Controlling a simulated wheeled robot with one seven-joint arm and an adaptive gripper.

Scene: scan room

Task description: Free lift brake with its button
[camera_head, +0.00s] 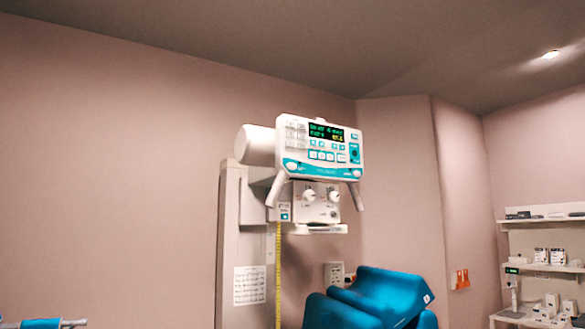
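A white and teal control panel (319,147) with a lit green and yellow display (326,132) sits on the front of an equipment head. It is slightly tilted and has several small buttons (322,155). Which button is for the lift brake is too small to read. Two pale handles (278,188) (356,196) slope down from the panel. A white cylindrical housing (256,146) is behind it. Below is a box with two round knobs (321,196). The head is mounted on a tall pale column (232,245). My gripper is not in view.
A yellow measuring tape (278,270) hangs beside the column, which bears a printed notice (250,286). Blue padded furniture (375,300) stands at lower right of the column. Shelves (540,268) with small items are at far right. A blue and white object (40,323) is cut off at bottom left.

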